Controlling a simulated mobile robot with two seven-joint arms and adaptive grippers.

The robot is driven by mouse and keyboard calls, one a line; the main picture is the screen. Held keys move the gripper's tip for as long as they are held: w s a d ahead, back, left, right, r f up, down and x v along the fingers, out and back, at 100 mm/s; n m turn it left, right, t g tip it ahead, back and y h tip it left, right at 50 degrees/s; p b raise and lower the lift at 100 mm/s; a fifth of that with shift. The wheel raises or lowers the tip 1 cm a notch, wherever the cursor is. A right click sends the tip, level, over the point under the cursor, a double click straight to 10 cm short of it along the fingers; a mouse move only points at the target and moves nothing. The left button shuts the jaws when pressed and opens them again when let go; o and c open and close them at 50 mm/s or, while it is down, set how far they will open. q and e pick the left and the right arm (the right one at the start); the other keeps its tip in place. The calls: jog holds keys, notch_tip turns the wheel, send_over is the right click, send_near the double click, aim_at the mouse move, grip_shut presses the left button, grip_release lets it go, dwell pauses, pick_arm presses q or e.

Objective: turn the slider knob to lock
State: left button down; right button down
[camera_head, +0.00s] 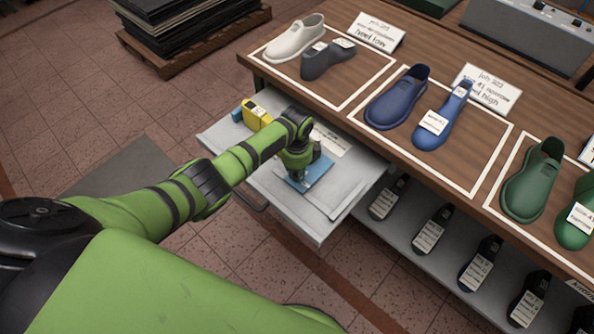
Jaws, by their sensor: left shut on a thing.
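My left gripper (297,178) points down over the pulled-out grey drawer (250,172) below the table's edge. It is shut at a flat blue piece (318,180) that lies in the drawer's right part. The slider knob cannot be made out; the fingers and wrist hide that spot. A yellow block (256,115) with a dark part and a small blue piece beside it lies at the drawer's far left. My right gripper is not in view.
The wooden table (468,165) bears white-framed areas with a white shoe (294,38), blue shoe (397,97), green shoe (533,180), lasts and cards. A lower shelf (403,228) holds several labelled dark lasts. Tiled floor is open at the left, near a pallet (152,58).

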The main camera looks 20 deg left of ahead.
aim_at(296, 173)
pick_arm(q)
jog(key=m, duration=0.3)
jog(key=shift+m, duration=0.4)
dwell(0.4)
jog(key=c, duration=1.1)
grip_release()
jog(key=shift+c, duration=0.2)
jog(key=shift+a+r, duration=0.1)
notch_tip(296, 173, up, 12)
